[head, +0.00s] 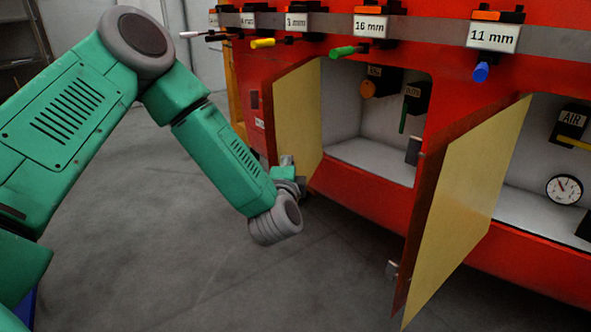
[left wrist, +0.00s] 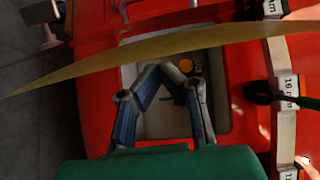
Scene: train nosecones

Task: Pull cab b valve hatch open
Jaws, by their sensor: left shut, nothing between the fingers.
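Two hatches with tan inner faces stand swung open on the red cab (head: 360,205). The left hatch (head: 296,112) is beside a compartment (head: 365,155) with an orange round part and a green handle. The right hatch (head: 465,205) is beside a compartment with an AIR label and a gauge. I cannot tell which is cab b's valve hatch. My left gripper (head: 288,162) is at the left hatch's lower part, mostly hidden by my wrist. In the left wrist view my gripper (left wrist: 168,72) is shut and empty, near a tan hatch (left wrist: 205,40) seen almost edge-on; contact is unclear.
A rail above carries several size labels, including 16 mm (head: 371,26) and 11 mm (head: 493,37), with coloured-handled tools such as the blue one (head: 481,72) sticking out. The right hatch juts toward me. The grey floor (head: 180,250) to the left is clear.

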